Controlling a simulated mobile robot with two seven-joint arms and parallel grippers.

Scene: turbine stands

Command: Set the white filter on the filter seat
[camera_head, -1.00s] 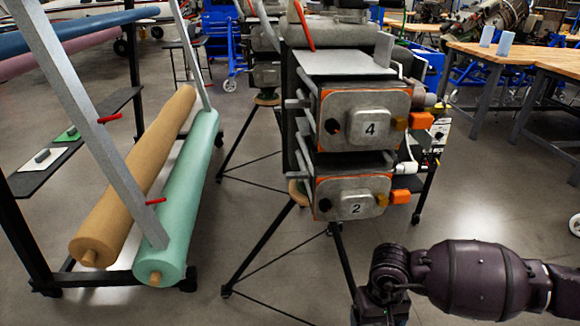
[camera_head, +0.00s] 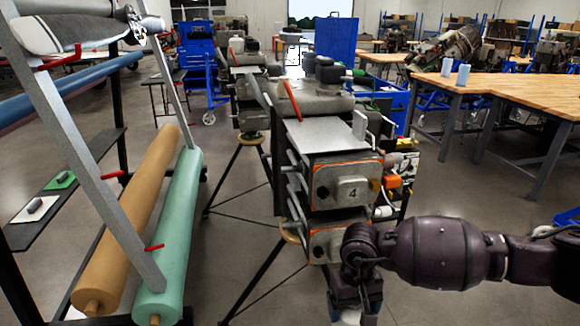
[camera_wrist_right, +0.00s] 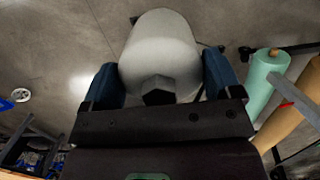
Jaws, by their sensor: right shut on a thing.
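My right gripper (camera_head: 356,306) hangs down at the bottom of the head view, in front of the turbine stand. In the right wrist view its two blue fingers are shut on the white filter (camera_wrist_right: 162,50), a pale cylinder with a dark hexagonal piece at its near end. Only a small white part of the filter (camera_head: 349,318) shows in the head view, at the bottom edge. I cannot make out the filter seat for certain in either view. My left gripper is not in view.
The turbine stand (camera_head: 340,188), with a box marked 4, stands in the middle on dark legs. A rack with brown (camera_head: 140,215) and green (camera_head: 180,225) rolls stands at the left. A wooden workbench (camera_head: 505,90) is at the right. The floor between is open.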

